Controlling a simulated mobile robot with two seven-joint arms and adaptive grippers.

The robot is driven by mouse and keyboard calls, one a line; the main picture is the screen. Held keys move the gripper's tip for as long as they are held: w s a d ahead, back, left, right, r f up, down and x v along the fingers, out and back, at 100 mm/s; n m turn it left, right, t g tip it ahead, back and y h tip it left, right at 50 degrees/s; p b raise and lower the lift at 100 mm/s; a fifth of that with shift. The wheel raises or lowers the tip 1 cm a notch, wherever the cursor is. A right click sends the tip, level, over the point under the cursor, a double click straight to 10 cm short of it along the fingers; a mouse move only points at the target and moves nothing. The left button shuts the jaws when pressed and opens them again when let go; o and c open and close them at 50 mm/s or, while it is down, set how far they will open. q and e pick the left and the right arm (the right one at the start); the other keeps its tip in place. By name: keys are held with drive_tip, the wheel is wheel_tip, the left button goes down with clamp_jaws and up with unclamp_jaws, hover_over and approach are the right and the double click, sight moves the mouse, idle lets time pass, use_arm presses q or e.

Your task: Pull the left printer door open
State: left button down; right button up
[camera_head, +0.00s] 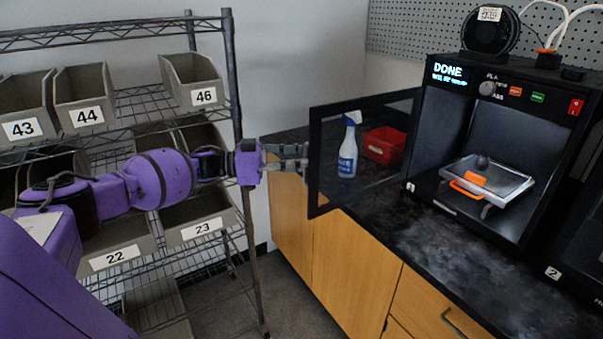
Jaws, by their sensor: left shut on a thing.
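The left printer (424,130) stands on the dark counter, with "DONE" on its display and a "1" label at its lower front corner. Its clear, black-framed door (318,168) stands wide open, swung out to the left. My left gripper (303,157) is at the door's outer edge, shut on it. Inside the printer, a metal print bed (510,183) holds an orange piece (466,187) and a small dark rounded object. My right gripper is not in view.
A spray bottle (347,150) and a red bin (384,146) show through the door. A wire rack with numbered bins (193,82) stands at left, close to my left arm. A second printer (577,255) is at the right edge. The counter front (450,255) is clear.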

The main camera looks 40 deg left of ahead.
use_arm(q)
drive_tip(key=shift+w+a+r+g+h+b, duration=0.2)
drive_tip(key=shift+w+a+g+h+b, duration=0.1)
drive_tip(key=shift+w+a+h+b, duration=0.15)
drive_tip(key=shift+d, duration=0.1)
drive_tip(key=c, duration=2.1)
unclamp_jaws()
drive_tip(key=shift+w+d, duration=0.15)
drive_tip(key=shift+o, duration=1.2)
drive_tip(key=shift+w+d+f, duration=0.2)
drive_tip(key=shift+w, duration=0.1)
drive_tip(key=v, duration=0.8)
drive_tip(key=shift+r, duration=0.2)
drive_tip(key=shift+s, duration=0.1)
